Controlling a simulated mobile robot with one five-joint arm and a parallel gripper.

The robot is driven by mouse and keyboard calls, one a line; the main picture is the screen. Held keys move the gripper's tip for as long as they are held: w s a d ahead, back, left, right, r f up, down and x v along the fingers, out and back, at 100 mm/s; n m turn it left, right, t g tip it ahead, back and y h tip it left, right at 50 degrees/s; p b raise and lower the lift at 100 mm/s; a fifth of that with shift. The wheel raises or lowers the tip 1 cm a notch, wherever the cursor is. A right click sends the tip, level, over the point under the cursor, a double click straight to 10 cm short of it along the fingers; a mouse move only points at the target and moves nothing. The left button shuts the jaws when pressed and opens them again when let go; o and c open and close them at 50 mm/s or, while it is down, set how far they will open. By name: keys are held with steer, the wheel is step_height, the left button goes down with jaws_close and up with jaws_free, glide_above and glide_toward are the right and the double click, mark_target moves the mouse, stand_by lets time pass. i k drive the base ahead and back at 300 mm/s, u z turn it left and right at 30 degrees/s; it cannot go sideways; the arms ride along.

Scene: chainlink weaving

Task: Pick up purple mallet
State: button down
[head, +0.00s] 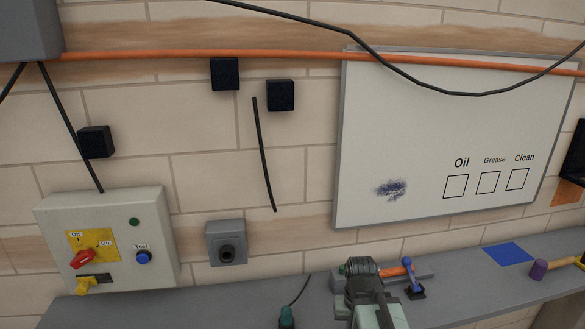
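The purple mallet (540,269) lies on the grey workbench (460,284) near the right edge of the head view. Its purple head points left and its tan wooden handle runs to the right. What seems to be my gripper (362,268) is a dark, ribbed end at the bottom middle, well left of the mallet and apart from it. Its fingers cannot be made out, so I cannot tell whether it is open or shut.
A blue clamp-like tool (409,268) and an orange cylinder (393,272) are just right of my gripper. A blue flat patch (508,254) lies behind the mallet. A dark green tool (287,316) is at the bottom. The whiteboard (410,140) hangs above.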

mark_target(539, 267)
steer(key=z, duration=1.5)
